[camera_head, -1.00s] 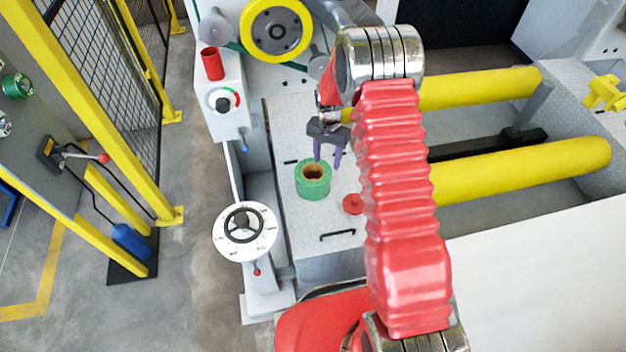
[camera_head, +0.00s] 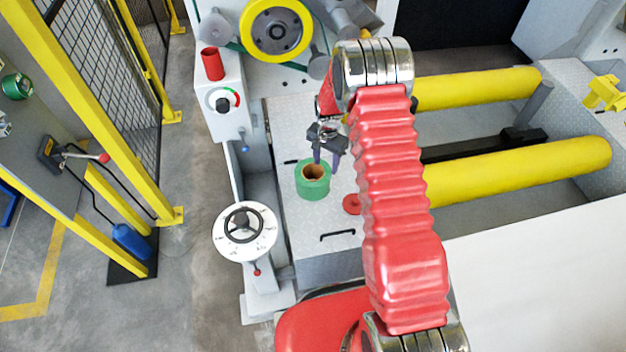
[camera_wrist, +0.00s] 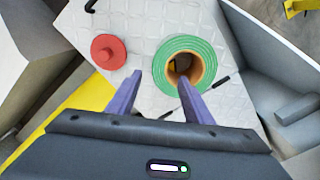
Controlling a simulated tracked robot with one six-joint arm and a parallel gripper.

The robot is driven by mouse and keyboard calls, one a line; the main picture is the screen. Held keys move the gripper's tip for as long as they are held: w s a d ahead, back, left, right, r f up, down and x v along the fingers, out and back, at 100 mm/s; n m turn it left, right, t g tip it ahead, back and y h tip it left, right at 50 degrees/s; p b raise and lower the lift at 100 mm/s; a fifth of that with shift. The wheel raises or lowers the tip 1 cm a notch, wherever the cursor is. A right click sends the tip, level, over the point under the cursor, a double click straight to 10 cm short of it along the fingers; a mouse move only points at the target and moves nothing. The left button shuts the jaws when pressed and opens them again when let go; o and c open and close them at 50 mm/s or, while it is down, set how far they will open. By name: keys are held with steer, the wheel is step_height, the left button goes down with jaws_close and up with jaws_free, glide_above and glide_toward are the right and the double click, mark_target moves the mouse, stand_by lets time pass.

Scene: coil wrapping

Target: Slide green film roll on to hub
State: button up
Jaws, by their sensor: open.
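The green film roll (camera_head: 313,183) stands upright on the grey tread-plate surface, its brown core opening facing up. It also shows in the wrist view (camera_wrist: 207,50), ahead of my right finger. My gripper (camera_head: 327,162) is open and empty, just above and beside the roll. In the wrist view my gripper (camera_wrist: 160,84) has its purple fingers apart, with the right fingertip over the roll's core opening and the left fingertip over bare plate. I cannot tell whether the right finger touches the roll. A yellow-rimmed disc with a grey centre (camera_head: 276,30) is on the machine panel; I cannot tell if it is the hub.
A red round knob (camera_wrist: 108,51) stands on the plate beside the roll. A black handle (camera_head: 337,234) lies at the plate's front. A white handwheel post (camera_head: 244,230) stands left. Yellow rollers (camera_head: 520,168) lie right.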

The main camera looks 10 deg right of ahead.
mark_target(325, 178)
steer(key=shift+f, duration=2.1)
steer(key=shift+f, duration=0.1)
steer(key=shift+a+f, duration=0.1)
steer(key=shift+f, duration=2.4)
jaws_close()
steer(key=shift+r, duration=0.1)
